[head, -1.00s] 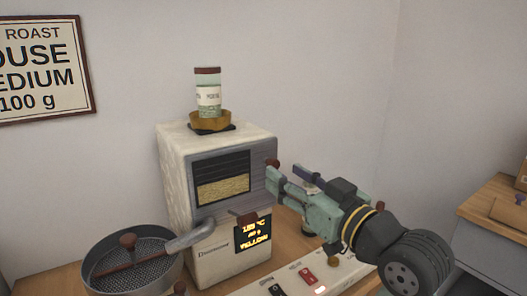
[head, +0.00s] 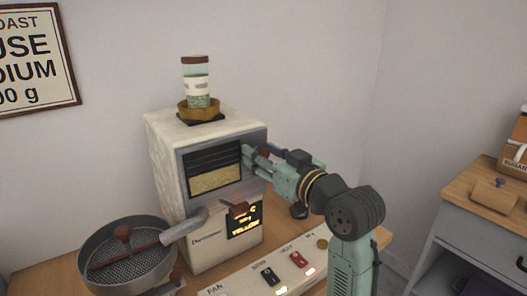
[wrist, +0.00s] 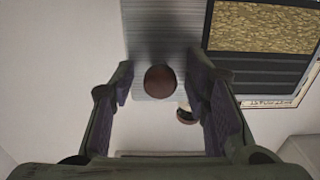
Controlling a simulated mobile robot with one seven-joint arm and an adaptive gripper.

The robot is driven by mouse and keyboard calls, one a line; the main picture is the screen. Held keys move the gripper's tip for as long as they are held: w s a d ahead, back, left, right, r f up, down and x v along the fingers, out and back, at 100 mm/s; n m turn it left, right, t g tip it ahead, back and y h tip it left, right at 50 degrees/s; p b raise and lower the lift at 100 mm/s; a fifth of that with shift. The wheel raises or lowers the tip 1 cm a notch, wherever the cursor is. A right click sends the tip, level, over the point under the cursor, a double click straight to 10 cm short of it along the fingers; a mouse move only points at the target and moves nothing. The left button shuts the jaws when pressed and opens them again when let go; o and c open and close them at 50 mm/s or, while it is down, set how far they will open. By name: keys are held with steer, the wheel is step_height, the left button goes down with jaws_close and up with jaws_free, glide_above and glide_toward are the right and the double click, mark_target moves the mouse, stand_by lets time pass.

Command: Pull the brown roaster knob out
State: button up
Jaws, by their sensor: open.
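The brown roaster knob (wrist: 160,82) is a round dark-brown ball in the wrist view, in front of the grey face panel beside the bean window. My gripper (wrist: 162,75) is open, with one finger on each side of the knob and visible gaps between. In the head view my gripper (head: 248,157) reaches in from the right to the upper right of the roaster's front (head: 195,185) and mostly hides the knob there. I cannot tell how deep the knob sits between the fingers.
A brown-handled lever (head: 238,208) sits below the window (head: 215,180), close to my gripper. A glass jar (head: 196,85) stands on top of the roaster. A round cooling sieve (head: 125,255) is at front left; a switch panel (head: 245,283) lies in front. Open air is right.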

jaws_close()
stand_by(0.6)
stand_by(0.3)
